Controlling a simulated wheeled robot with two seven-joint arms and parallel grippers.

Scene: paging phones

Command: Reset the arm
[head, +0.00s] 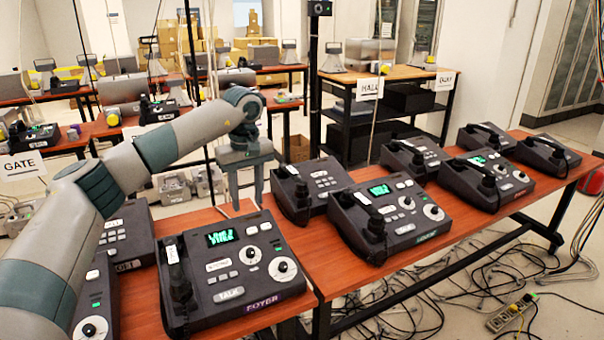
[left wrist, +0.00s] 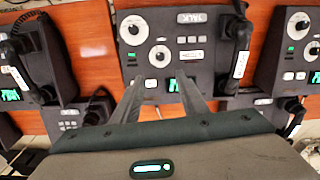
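My left arm reaches in from the left of the head view. Its gripper (head: 247,203) points down with its two fingers apart and nothing between them. It hangs behind the FOYER paging phone (head: 235,268), whose green display is lit and whose handset lies along its left side. In the left wrist view my left gripper (left wrist: 159,85) also shows parted fingers over a dark phone (left wrist: 172,50) with white dials and a lit green display. I cannot tell whether the fingertips touch it. My right gripper is not in view.
More phones stand on the orange tables, including a lit one (head: 390,215) right of the FOYER phone and another (head: 487,177) farther right. A dark phone (head: 125,235) is partly behind my arm. Cables and a power strip (head: 512,312) lie on the floor.

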